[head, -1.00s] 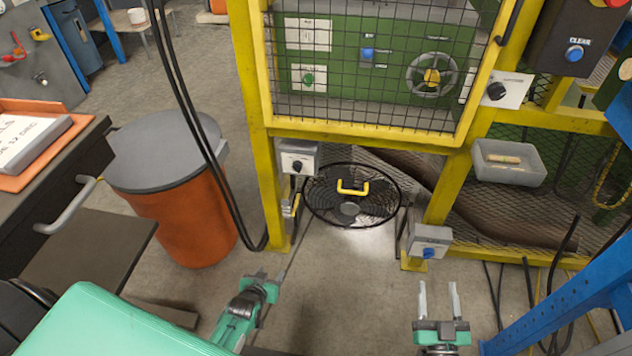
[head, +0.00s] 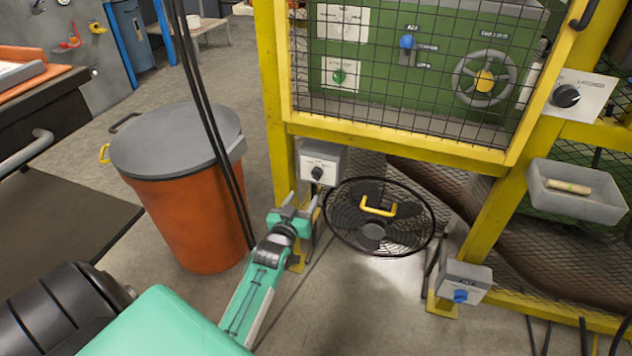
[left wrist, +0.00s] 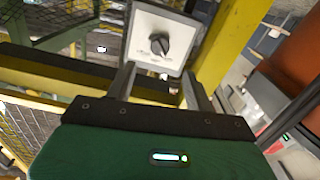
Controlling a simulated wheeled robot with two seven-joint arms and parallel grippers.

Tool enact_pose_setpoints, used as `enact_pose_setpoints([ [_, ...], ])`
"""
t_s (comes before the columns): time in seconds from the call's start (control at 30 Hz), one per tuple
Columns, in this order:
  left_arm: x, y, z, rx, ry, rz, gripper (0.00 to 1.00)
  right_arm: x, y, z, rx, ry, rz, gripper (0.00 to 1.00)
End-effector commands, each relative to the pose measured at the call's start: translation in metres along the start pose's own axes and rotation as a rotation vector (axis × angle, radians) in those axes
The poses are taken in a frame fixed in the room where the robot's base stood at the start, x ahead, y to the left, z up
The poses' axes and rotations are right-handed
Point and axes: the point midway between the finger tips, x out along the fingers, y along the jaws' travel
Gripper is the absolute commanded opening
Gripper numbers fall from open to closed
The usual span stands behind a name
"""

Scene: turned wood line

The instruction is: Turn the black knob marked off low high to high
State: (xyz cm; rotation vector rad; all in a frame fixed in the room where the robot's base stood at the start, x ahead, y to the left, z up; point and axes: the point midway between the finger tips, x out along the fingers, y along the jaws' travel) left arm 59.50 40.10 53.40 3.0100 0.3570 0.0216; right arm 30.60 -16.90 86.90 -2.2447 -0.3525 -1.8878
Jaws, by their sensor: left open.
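A black knob (head: 316,173) sits on a white-faced grey box (head: 321,156) on the yellow post, left of the fan. The left wrist view shows this knob (left wrist: 159,45) on its white plate (left wrist: 158,30); the small marks around it are too blurred to read. My left gripper (head: 302,203) is open just below and in front of the box. In the wrist view its two fingers (left wrist: 160,72) point toward the plate, one either side of the knob's line, and the knob appears beyond them, not gripped. My right gripper is out of view.
A caged fan (head: 372,231) with a yellow handle stands right of the box. An orange bin (head: 195,210) and hanging black cables (head: 205,110) are at left. Another black knob (head: 565,96) is at upper right. A blue-knobbed box (head: 464,282) sits low right.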

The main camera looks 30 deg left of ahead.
Motion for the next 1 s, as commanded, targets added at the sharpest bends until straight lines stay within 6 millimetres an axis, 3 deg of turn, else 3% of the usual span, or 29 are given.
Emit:
enact_pose_setpoints([
  [0.3,0.059,0.0,0.002,0.0,0.002,0.001,0.54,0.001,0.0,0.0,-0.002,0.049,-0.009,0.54],
  [0.5,0.086,0.0,0.002,0.0,0.0,0.001,0.54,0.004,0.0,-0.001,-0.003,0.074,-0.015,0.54],
  [0.7,0.1,0.0,0.002,0.0,-0.001,0.001,0.54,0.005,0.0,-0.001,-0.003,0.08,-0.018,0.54],
  [1.0,0.102,0.0,0.001,0.0,-0.001,0.0,0.54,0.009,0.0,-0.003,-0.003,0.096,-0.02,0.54],
])
